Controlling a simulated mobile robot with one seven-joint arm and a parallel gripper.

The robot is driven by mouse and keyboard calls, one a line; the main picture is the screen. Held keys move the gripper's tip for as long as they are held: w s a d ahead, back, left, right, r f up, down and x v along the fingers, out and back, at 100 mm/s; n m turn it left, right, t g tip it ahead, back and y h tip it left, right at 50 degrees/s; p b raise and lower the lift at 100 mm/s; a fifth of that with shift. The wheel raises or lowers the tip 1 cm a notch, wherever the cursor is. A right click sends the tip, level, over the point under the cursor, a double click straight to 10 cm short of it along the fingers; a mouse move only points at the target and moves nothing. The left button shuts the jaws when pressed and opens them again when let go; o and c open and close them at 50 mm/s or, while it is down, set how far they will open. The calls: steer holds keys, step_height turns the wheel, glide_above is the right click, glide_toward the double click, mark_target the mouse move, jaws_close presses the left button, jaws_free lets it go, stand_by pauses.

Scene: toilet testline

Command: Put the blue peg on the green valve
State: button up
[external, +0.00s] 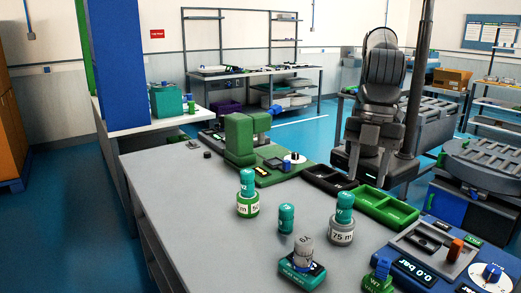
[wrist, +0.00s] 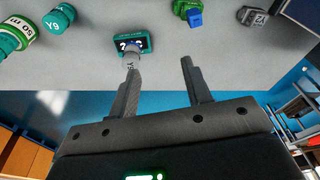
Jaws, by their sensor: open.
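A small green piece (external: 372,285), which looks like the green valve, stands at the lower right of the table in the external view. A blue part (external: 383,268), perhaps the blue peg, shows at its top; I cannot tell whether it is seated or only beside it. In the wrist view the green piece (wrist: 180,6) and the blue part (wrist: 195,18) are at the top, touching or overlapping. My gripper (wrist: 160,66) is open and empty in the wrist view, with the green piece beyond its right finger.
A teal gauge (external: 302,276) with a grey cylinder (external: 303,252) stands nearby; it lies beyond my left finger in the wrist view. Teal-topped bottles (external: 247,205) (external: 342,230) and a teal cylinder (external: 286,218) stand farther back. A panel (external: 450,255) is at right. The table's left is clear.

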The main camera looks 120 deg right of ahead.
steer(key=s+d+r+m+t, duration=0.1)
steer(key=s+d+r, duration=0.3)
steer(key=d, duration=0.5)
steer(key=s+d+r, duration=0.4)
steer(key=d, duration=0.5)
steer(key=s+d+r+m+t, duration=0.1)
steer(key=s+d+r, duration=0.35)
steer(key=d, duration=0.55)
steer(key=s+d+f+m, duration=0.1)
steer(key=s+d+f, duration=0.3)
steer(key=s+d, duration=0.3)
steer(key=s+d+f+t+h, duration=0.1)
steer(key=s+d+f, duration=0.2)
steer(key=s+d, duration=0.5)
steer(key=s, duration=0.8)
steer(key=shift+d+f+m+t, duration=0.15)
steer(key=shift+f+m+t, duration=0.15)
steer(key=shift+f+m, duration=0.1)
